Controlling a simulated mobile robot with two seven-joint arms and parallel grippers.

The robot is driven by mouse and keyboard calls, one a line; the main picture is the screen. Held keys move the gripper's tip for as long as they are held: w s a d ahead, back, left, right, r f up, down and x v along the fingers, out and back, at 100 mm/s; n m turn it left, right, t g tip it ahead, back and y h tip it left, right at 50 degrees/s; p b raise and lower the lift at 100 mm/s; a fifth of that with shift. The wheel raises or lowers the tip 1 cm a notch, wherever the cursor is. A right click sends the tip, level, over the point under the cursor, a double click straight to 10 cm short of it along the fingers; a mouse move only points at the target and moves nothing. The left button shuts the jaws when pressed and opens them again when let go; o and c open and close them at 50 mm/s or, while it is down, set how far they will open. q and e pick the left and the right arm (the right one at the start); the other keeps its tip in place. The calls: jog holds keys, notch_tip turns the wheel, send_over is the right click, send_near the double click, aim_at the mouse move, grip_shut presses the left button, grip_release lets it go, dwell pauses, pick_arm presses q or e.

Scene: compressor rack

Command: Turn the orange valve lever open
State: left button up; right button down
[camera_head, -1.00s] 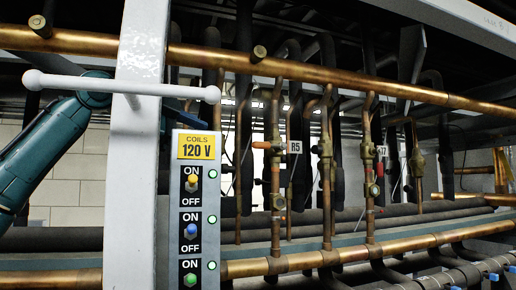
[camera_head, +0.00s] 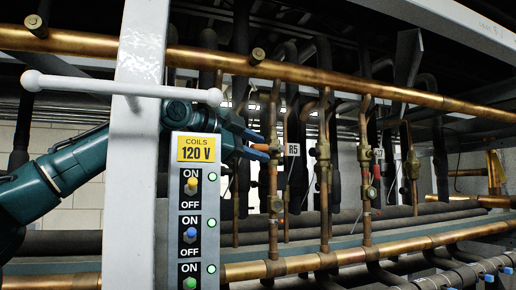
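The orange valve lever (camera_head: 261,147) sticks out to the left from a vertical copper pipe, beside the R5 tag (camera_head: 292,150). My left arm comes in from the left, behind the white post. My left gripper (camera_head: 259,146) is at the lever, with one blue finger above it and one below. The fingers are apart, with the lever's end between them; I cannot tell whether they touch it. Part of the gripper's body is hidden behind the 120 V switch panel (camera_head: 197,147). My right gripper is not in view.
A white upright post (camera_head: 137,180) with a white horizontal bar (camera_head: 75,84) stands in front of my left arm. A thick copper pipe (camera_head: 350,80) runs across above the gripper. Further vertical pipes with valves (camera_head: 323,150) stand to the right.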

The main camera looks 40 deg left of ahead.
pick_arm(q)
jog(key=shift+w+f, duration=0.1)
jog(key=shift+w, duration=0.35)
grip_shut()
dwell(0.4)
